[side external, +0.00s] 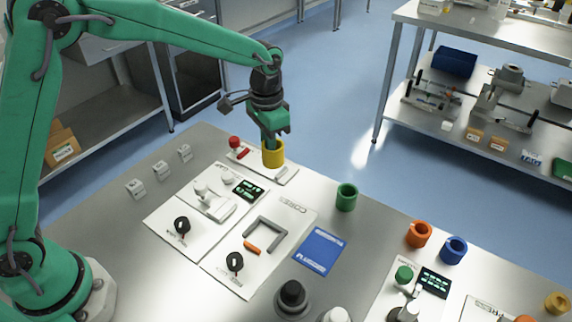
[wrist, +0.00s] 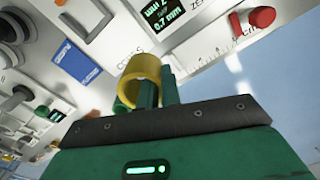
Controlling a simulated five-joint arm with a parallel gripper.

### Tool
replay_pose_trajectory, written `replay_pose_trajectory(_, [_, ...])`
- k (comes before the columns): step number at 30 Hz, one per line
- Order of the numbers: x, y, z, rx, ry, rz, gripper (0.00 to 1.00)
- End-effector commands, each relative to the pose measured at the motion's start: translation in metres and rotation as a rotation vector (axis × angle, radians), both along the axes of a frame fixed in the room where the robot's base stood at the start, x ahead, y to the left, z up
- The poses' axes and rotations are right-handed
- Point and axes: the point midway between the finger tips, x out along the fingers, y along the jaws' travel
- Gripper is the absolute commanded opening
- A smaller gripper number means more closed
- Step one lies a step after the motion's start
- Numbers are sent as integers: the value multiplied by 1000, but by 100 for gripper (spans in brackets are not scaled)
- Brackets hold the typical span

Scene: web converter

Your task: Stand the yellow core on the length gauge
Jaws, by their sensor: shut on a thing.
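The yellow core (side external: 273,156) is a short open ring held below my gripper (side external: 270,142). My gripper is shut on its wall, and one finger appears to be inside the ring in the wrist view, where the core (wrist: 148,61) hangs from the fingers (wrist: 158,92). The length gauge (side external: 288,173) is a pale plate with a red knob at its left end. In the side view the core overlaps the gauge's right part; I cannot tell whether it touches. In the wrist view the gauge (wrist: 200,52) shows a ruled scale beside the fingers.
A green core (side external: 346,197), an orange core (side external: 418,234) and a blue core (side external: 453,250) stand right on the bench. A panel with a dark display (side external: 249,190) lies left of the gauge. A blue card (side external: 319,251) lies flat. Bare bench lies right of the gauge.

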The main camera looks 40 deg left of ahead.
Motion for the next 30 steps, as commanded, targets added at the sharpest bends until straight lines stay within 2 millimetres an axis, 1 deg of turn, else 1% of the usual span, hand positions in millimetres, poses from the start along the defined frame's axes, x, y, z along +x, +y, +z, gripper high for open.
replay_pose_trajectory(12, [38,53,-40,1,2,3,0])
replay_pose_trajectory(18, [54,75,-56,0,1,2,0])
replay_pose_trajectory(23, [60,83,-62,0,0,1,0])
replay_pose_trajectory(30, [61,84,-64,0,1,0,0])
